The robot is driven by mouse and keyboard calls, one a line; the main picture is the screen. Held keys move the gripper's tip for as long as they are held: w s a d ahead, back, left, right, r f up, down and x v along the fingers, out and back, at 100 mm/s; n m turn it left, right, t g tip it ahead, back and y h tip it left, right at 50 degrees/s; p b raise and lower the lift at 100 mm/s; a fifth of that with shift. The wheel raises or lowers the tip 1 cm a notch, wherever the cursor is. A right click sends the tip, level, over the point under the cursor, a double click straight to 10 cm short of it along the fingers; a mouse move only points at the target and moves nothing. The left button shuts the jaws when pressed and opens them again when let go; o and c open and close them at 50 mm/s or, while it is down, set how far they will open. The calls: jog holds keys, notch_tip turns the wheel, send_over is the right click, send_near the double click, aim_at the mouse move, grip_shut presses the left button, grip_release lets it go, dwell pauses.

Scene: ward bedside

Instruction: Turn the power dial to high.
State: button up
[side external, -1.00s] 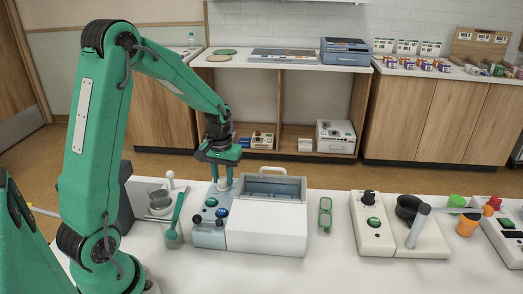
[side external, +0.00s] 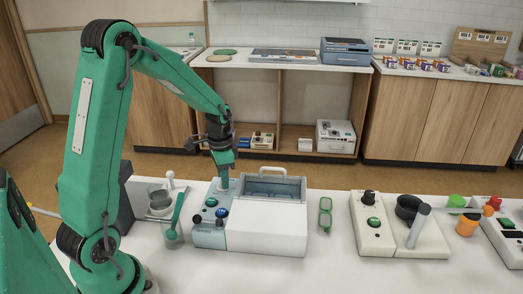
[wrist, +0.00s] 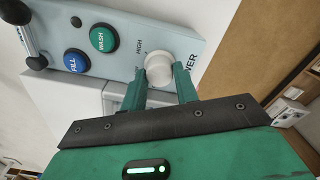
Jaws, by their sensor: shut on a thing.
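The power dial is a round white knob (wrist: 158,68) on the light blue-grey control panel (wrist: 125,68). In the wrist view, "HIGH" is printed beside it, and a partly covered label ending in "WER" is on its other side. My gripper (wrist: 161,76) is shut on the knob, with one green finger on each side.
The panel also has a green WASH button (wrist: 104,38), a blue FILL button (wrist: 76,61) and black-knobbed levers (wrist: 36,62). A cup with a green utensil (side external: 173,232) stands to the left.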

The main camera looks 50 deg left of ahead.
jog(key=shift+m, duration=1.1)
jog(key=shift+r, duration=0.1)
jog(key=o, duration=1)
jog(key=shift+r, duration=3.85)
jog(key=shift+r, duration=0.1)
